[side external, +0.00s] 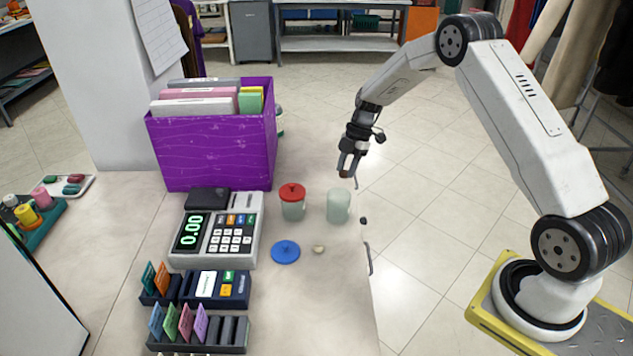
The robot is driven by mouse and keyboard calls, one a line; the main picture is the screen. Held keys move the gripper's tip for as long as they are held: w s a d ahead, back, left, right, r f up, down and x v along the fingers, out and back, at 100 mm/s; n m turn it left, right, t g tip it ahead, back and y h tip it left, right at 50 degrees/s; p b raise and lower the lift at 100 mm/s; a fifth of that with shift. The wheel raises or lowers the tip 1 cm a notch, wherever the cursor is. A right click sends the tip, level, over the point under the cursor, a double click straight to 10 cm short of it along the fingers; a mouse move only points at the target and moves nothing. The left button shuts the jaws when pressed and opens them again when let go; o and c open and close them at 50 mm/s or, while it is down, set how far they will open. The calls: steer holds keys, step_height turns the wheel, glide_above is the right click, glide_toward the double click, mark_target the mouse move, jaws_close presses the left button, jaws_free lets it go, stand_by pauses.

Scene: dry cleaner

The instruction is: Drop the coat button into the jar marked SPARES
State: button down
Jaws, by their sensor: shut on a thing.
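My gripper (346,172) points down above the counter's right side, just above and slightly right of an open, pale green jar (340,207). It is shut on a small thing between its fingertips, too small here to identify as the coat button. A second jar (292,209) stands to the left of the open one, closed with a red lid (291,191). No SPARES marking is readable on either jar. A blue lid (285,252) lies flat on the counter in front of the jars. A small beige round thing (318,249) lies right of it; I cannot tell whether it is a button.
A purple file box (212,150) stands behind and left of the jars. A cash register (215,238), a card terminal (217,289) and a slotted tray (200,337) fill the left. The counter's right edge is close to the open jar. The front right counter is clear.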

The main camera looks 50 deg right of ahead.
steer(key=shift+f, duration=2.55)
steer(key=shift+c, duration=1.4)
jaws_free()
steer(key=shift+r, duration=0.1)
steer(key=v, duration=0.7)
steer(key=shift+d+r, duration=0.2)
steer(key=shift+r, duration=0.1)
